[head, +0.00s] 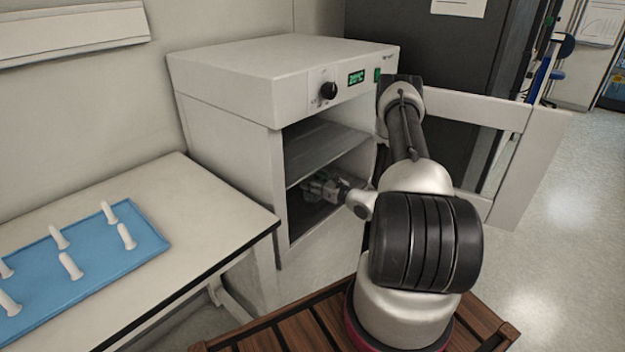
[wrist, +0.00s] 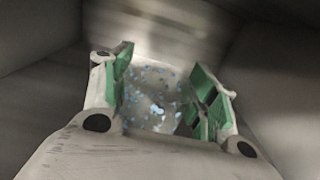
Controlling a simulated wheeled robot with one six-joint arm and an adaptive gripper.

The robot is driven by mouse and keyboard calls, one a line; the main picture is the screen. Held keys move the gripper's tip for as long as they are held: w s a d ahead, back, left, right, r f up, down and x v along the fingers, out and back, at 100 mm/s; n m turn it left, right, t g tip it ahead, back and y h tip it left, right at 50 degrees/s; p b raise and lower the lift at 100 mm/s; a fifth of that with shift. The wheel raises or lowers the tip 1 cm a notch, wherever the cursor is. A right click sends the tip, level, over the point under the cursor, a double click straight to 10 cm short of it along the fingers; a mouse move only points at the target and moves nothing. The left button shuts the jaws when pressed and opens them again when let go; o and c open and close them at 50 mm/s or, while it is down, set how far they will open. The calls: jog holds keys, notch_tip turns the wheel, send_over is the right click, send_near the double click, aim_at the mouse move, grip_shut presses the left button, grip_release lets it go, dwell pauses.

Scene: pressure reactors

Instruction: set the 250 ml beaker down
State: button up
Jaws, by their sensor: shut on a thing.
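The 250 ml beaker (wrist: 152,97) shows in the wrist view as a clear vessel with bluish specks. It sits between the two green-padded fingers of my gripper (wrist: 165,100), which is shut on it. In the head view my gripper (head: 322,187) reaches through the open front of the white oven (head: 228,125), below its middle shelf (head: 328,148). The beaker is small and dim there, and I cannot tell it apart from the fingers. Whether its base touches the oven floor is hidden.
The oven door (head: 520,150) stands open to the right, behind my arm. A white table (head: 205,215) stands at the left with a blue peg tray (head: 100,250) on it. The oven walls and shelf closely surround my gripper.

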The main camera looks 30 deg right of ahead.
jog(key=o, duration=1.1)
jog(key=shift+c, duration=0.2)
jog(key=shift+s+d+r, duration=0.1)
jog(key=shift+s, duration=0.05)
jog(key=v, duration=1.1)
jog(key=shift+s, duration=0.4)
